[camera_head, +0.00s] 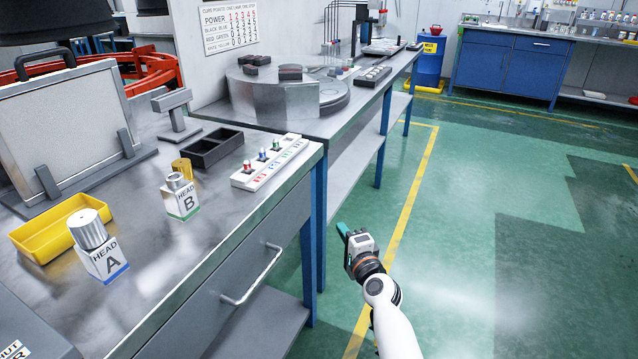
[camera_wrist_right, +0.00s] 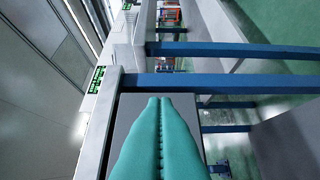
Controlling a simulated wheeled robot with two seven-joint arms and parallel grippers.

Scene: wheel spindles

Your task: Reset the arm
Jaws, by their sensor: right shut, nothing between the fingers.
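My right gripper (camera_head: 342,232) is in the head view, low over the green floor, to the right of the workbench and apart from it. Its teal fingers (camera_wrist_right: 160,105) fill the lower middle of the right wrist view, pressed together with nothing between them. My white right arm comes up from the bottom edge. My left gripper is not in view.
The metal workbench (camera_head: 150,265) at left holds a HEAD A block (camera_head: 103,262), a HEAD B block (camera_head: 181,200), a yellow tray (camera_head: 30,238), a black two-part bin (camera_head: 207,150) and a white strip (camera_head: 262,168). A drawer handle (camera_head: 252,280) juts out. Green floor (camera_head: 500,240) at right is clear.

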